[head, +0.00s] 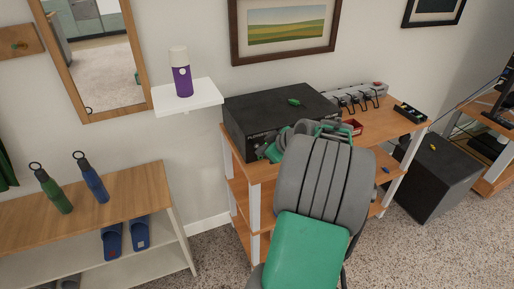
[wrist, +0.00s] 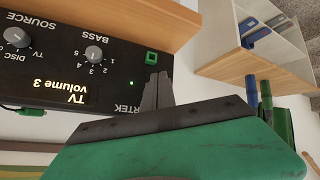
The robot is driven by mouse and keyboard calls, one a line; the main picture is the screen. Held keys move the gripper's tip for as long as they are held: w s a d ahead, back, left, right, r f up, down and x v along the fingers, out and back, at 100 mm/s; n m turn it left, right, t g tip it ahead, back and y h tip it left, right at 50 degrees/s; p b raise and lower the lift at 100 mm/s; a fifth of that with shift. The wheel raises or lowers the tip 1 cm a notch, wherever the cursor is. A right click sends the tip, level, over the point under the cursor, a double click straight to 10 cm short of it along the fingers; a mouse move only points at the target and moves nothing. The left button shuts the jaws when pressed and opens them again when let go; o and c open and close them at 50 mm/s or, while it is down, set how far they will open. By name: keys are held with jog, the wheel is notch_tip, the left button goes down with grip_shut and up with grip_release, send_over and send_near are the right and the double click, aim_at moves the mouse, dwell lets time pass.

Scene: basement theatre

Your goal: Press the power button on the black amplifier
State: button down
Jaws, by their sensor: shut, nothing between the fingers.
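The black amplifier (head: 262,104) sits on the left of the wooden rack top, its front partly hidden by my arm. In the wrist view its front (wrist: 112,62) appears upside down, with a lit display (wrist: 62,92) reading "TV volume 3", a BASS knob (wrist: 94,53) and a SOURCE knob (wrist: 17,37). A small green square button (wrist: 151,57), which looks like the power button, is near the panel's end. My gripper (wrist: 158,76) is shut and empty, its tips close to that button in the picture; I cannot tell whether they touch. My arm hides the fingertips in the head view.
A power strip (head: 355,97) with plugs and a small black tray (head: 410,112) lie on the rack's right. A white wall shelf (head: 190,98) holds a purple bottle (head: 182,80). A low shelf (head: 130,185) with bottles stands left. A black speaker (head: 437,175) stands on the carpet.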

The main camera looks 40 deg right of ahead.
jog(key=shift+s, duration=0.2)
jog(key=s+a, duration=0.1)
jog(key=s, duration=0.4)
jog(key=shift+s+a+b, duration=0.4)
jog(key=shift+s+a, duration=0.15)
jog(key=shift+s, duration=0.4)
jog(key=shift+s+a, duration=0.15)
jog(key=shift+s, duration=0.4)
